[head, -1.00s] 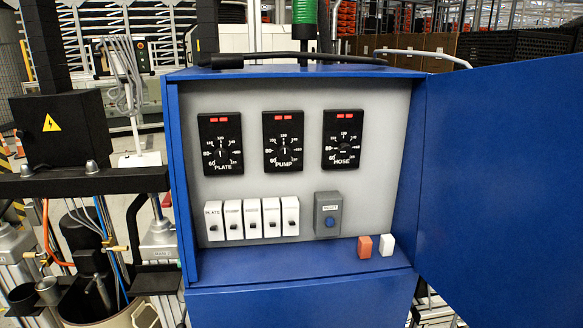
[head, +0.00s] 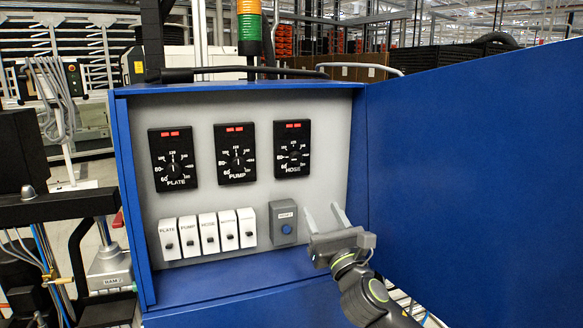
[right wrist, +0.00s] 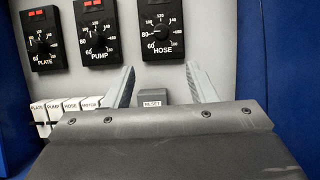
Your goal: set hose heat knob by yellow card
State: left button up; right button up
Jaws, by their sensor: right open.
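The hose heat knob (head: 293,155) is on the black HOSE dial plate (head: 292,170), at the right of a row of three dials inside the blue cabinet (head: 240,276). Two red lights are lit at its top. The HOSE knob also shows in the right wrist view (right wrist: 162,32). My right gripper (head: 325,218) is open and empty, in front of the lower right of the panel, below and right of the HOSE dial. In the right wrist view its fingers (right wrist: 160,82) are apart, below the dial. I see no yellow card. My left gripper is not in view.
The PLATE dial (head: 173,160) and PUMP dial (head: 236,155) are to the left. Several white switches (head: 205,233) and a grey RESET box (head: 283,222) sit below. The open blue door (head: 470,170) stands close on the right of my right arm.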

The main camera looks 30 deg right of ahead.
aim_at(297, 161)
jog(key=p+x, duration=0.1)
jog(key=x, duration=0.7)
jog(key=p+x, duration=0.2)
jog(key=x, duration=0.7)
jog(key=shift+w+d+f+p, duration=0.1)
jog(key=shift+d+p, duration=0.15)
jog(key=shift+p, duration=0.05)
jog(key=c, duration=1)
jog(key=shift+o, duration=0.2)
